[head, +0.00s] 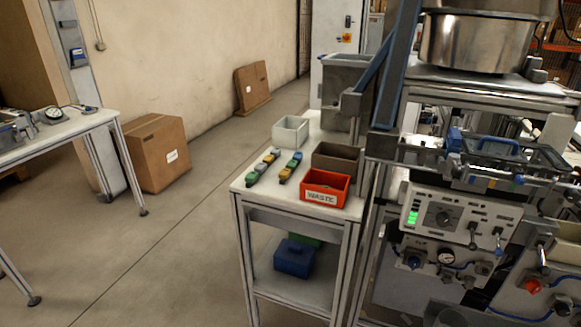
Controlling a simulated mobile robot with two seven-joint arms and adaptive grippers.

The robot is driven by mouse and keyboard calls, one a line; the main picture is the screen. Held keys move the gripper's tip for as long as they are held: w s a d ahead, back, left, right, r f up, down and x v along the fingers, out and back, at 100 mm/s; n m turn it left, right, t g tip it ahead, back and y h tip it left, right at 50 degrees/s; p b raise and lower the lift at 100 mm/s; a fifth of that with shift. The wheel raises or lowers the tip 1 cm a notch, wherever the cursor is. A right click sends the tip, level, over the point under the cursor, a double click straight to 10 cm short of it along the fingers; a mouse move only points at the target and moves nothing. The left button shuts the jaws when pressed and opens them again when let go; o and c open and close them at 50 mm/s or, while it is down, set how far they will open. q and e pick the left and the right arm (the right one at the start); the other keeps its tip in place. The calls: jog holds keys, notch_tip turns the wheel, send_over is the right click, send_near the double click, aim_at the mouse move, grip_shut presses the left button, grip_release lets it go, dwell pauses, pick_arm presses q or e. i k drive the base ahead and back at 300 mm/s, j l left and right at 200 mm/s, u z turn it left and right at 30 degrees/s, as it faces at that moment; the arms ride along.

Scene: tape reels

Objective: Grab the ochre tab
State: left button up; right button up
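Two short rows of small coloured pieces lie on the white top of a small workbench (243,187) in the head view. The right row has an ochre piece (285,174) near its front end, with green and blue pieces behind it. Neither of my grippers is in view.
On the bench stand a red bin labelled waste (325,188), a brown bin (340,158) and a pale bin (290,131). A blue box (294,258) sits on the lower shelf. A machine with a control panel (452,222) stands close on the right.

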aim_at(285, 173)
jog(key=i+j, duration=0.3)
jog(key=i+j+z, duration=0.1)
jog(key=i+j, duration=0.15)
jog(key=j, duration=0.3)
jog(key=i+j+z, duration=0.1)
jog(key=i+j, duration=0.2)
jog(key=j, duration=0.15)
